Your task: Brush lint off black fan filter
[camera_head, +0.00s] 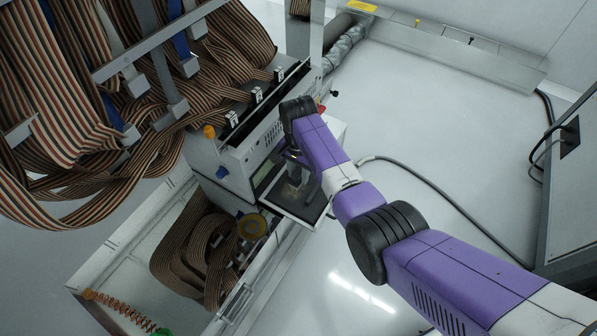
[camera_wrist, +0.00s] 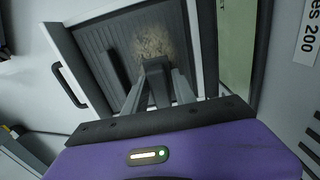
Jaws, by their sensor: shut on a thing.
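The fan filter is a dark ribbed panel (camera_wrist: 95,45) in a pale frame, in the upper half of the wrist view. In the head view the filter (camera_head: 308,211) lies at the front of the machine, partly behind my arm. A tan, speckled patch of lint (camera_wrist: 152,38) lies on the filter. My gripper (camera_wrist: 157,85) is shut on a dark grey thing, which I take for the brush (camera_wrist: 156,66). Its tip is over the filter at the lint's near edge; I cannot tell whether it touches. In the head view my gripper (camera_head: 296,160) is above the filter.
A black handle (camera_wrist: 69,86) stands on the frame's left side. The grey machine (camera_head: 235,160) with striped ribbon cables (camera_head: 70,90) fills the left. An open bin (camera_head: 125,245) holds more cable. A grey hose (camera_head: 450,195) crosses the white floor at right.

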